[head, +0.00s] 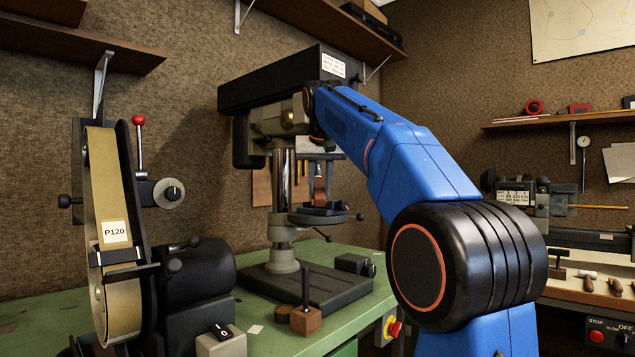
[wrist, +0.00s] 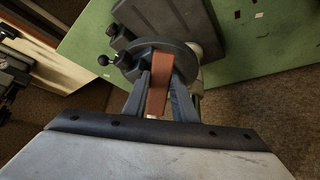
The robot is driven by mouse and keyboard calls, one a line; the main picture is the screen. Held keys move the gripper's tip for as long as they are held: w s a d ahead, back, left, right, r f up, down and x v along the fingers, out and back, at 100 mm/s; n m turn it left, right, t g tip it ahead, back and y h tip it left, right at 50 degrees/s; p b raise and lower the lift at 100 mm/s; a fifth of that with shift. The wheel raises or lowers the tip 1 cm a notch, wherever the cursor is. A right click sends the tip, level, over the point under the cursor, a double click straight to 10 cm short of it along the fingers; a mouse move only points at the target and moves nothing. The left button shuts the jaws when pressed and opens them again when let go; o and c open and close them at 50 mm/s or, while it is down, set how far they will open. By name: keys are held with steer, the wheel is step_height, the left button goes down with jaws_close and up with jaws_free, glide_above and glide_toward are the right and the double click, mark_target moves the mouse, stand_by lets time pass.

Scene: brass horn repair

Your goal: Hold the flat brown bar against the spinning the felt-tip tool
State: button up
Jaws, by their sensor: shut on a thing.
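The flat brown bar (head: 320,182) hangs upright between the fingers of my gripper (head: 321,192), above the small round table (head: 318,215) of the drill press (head: 292,118). In the wrist view the bar (wrist: 159,92) sits between both fingers of my gripper (wrist: 161,80), its far end over the round dark table (wrist: 143,58). My gripper is shut on the bar. I cannot make out the felt-tip tool in the press; my arm and gripper cover part of that area. Whether the bar touches anything cannot be told.
A belt sander (head: 110,225) stands at the left. A wooden block with an upright dark rod (head: 305,319) sits on the green bench (head: 268,338) in front of the press base (head: 318,290). A second bench with tools (head: 590,268) is at the right.

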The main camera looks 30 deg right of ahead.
steer(key=s+a, duration=0.2)
steer(key=s, duration=0.3)
steer(key=shift+s+a, duration=0.25)
steer(key=shift+s, duration=0.1)
stand_by(1.0)
